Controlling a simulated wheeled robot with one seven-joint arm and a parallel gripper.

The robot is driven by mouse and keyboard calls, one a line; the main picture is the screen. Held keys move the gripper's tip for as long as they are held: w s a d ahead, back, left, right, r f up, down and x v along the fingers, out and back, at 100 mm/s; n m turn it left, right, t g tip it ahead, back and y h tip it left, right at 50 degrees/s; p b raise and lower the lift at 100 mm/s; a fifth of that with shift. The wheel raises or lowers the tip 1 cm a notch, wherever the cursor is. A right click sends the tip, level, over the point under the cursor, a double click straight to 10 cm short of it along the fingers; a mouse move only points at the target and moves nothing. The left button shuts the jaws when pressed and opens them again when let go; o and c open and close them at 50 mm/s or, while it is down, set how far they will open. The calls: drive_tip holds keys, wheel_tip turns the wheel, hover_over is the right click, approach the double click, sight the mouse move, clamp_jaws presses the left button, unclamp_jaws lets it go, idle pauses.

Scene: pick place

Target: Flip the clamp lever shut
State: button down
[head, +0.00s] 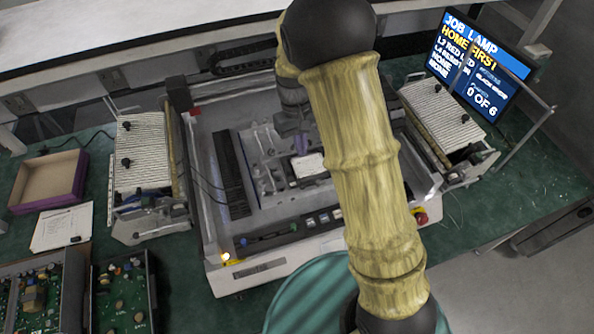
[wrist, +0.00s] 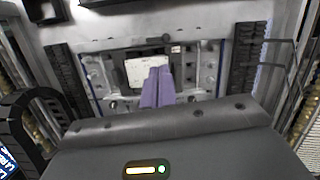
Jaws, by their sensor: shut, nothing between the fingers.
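My gripper (head: 300,145) hangs over the fixture plate in the middle of the grey machine. Its two purple fingers (wrist: 157,86) are together with nothing between them in the wrist view. A pale rectangular piece (head: 309,166) lies on the fixture plate (head: 268,180), close to the fingertips in the picture; it also shows in the wrist view (wrist: 140,70). Several small metal parts stand around it. I cannot tell which of them is the clamp lever, or whether the fingers touch anything. My arm hides the right part of the fixture.
The grey machine (head: 245,272) has a front panel with buttons and a lit lamp. Ribbed racks stand at its left (head: 143,150) and right (head: 440,115). A monitor (head: 478,65) reads "0 OF 6". A cardboard box (head: 48,180) and circuit boards (head: 30,292) lie at the left.

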sight(313, 184)
drive_tip(key=shift+w+a+f+n+g, duration=0.2)
drive_tip(key=shift+w+a+f, duration=0.15)
drive_tip(key=shift+a, duration=0.3)
drive_tip(key=shift+w+a+f+n+g, duration=0.1)
drive_tip(key=shift+w+a+f+n, duration=0.1)
drive_tip(key=shift+a+f, duration=0.3)
drive_tip(key=shift+a, duration=0.1)
drive_tip(key=p+x, duration=0.1)
drive_tip(key=x, duration=0.2)
drive_tip(key=p+x, duration=0.1)
drive_tip(key=x, duration=0.2)
drive_tip(key=p+x, duration=0.1)
drive_tip(key=x, duration=0.2)
drive_tip(key=shift+s+d+f+p, duration=0.15)
drive_tip(key=shift+d+f+p, duration=0.15)
